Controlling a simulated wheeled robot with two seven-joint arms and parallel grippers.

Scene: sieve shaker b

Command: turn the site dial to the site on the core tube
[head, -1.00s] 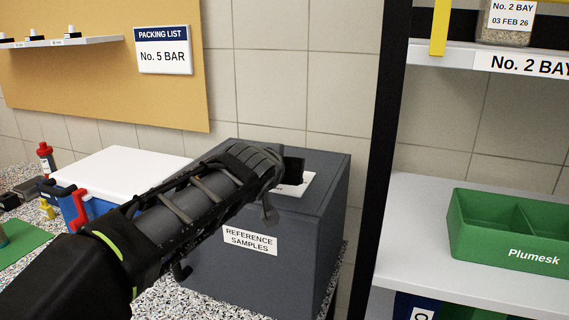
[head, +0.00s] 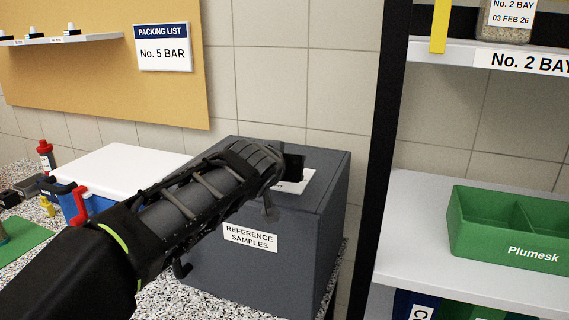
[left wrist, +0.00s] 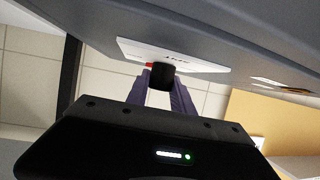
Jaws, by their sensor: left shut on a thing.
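The site dial's black knob (head: 293,167) stands over a white plate (head: 305,181) on top of the dark grey reference samples box (head: 330,190). The left wrist view shows the knob (left wrist: 162,70) with a small red mark beside it, in front of the white plate (left wrist: 205,65). My left gripper (left wrist: 162,86) is shut on the knob, one finger on each side. In the head view my left forearm covers part of the box, and the plate's lettering is mostly hidden. No core tube can be made out for certain. My right gripper is not in view.
A white-lidded blue cooler (head: 125,170) stands left of the box. A dark post (head: 385,130) and shelves with a green Plumesk bin (head: 480,240) stand close on the right. A packing list (head: 163,47) reading "No. 5 BAR" hangs behind.

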